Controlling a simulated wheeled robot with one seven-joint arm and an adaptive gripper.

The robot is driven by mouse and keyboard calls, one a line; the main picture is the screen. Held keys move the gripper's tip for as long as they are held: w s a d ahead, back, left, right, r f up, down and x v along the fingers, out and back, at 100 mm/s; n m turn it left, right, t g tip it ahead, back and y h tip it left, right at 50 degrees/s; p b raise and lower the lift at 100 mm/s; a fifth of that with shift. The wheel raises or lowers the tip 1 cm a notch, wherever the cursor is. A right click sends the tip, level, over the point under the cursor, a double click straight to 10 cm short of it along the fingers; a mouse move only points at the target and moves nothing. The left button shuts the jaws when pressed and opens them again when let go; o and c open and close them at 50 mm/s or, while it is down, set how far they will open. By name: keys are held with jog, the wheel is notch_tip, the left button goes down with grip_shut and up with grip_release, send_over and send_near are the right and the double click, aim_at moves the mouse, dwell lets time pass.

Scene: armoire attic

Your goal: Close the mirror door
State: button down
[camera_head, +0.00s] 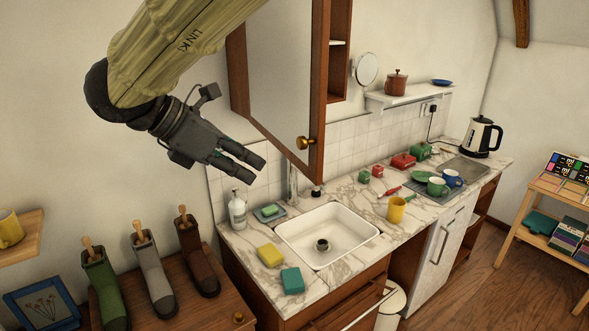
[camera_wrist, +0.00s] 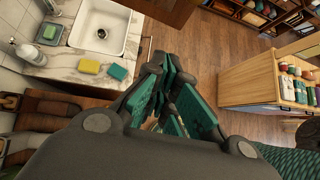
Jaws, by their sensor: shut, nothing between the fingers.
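The mirror door (camera_head: 285,85) is a wood-framed mirror panel with a round brass knob (camera_head: 306,143) near its lower right corner. It stands open, swung out from the wall cabinet (camera_head: 340,55), whose inner shelves show behind it. My gripper (camera_head: 257,168) is shut and empty, to the left of the door's lower edge and left of the knob. It appears apart from the door, though the depth between them is hard to judge. In the wrist view my gripper's fingers (camera_wrist: 165,85) point over the floor, and the door is not visible there.
Below the door is a sink (camera_head: 325,235) in a marble counter, with a soap bottle (camera_head: 237,210), a yellow sponge (camera_head: 270,255) and a teal sponge (camera_head: 292,280). Boots (camera_head: 150,270) stand at lower left. A round mirror (camera_head: 365,70) and a shelf (camera_head: 405,97) are right of the cabinet.

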jog(key=w+d+f+m+p, duration=0.1)
jog(key=w+d+f+p, duration=0.2)
jog(key=d+p, duration=0.4)
jog(key=shift+x, duration=1.1)
jog(key=shift+s+f, duration=0.15)
jog(key=shift+f, duration=0.05)
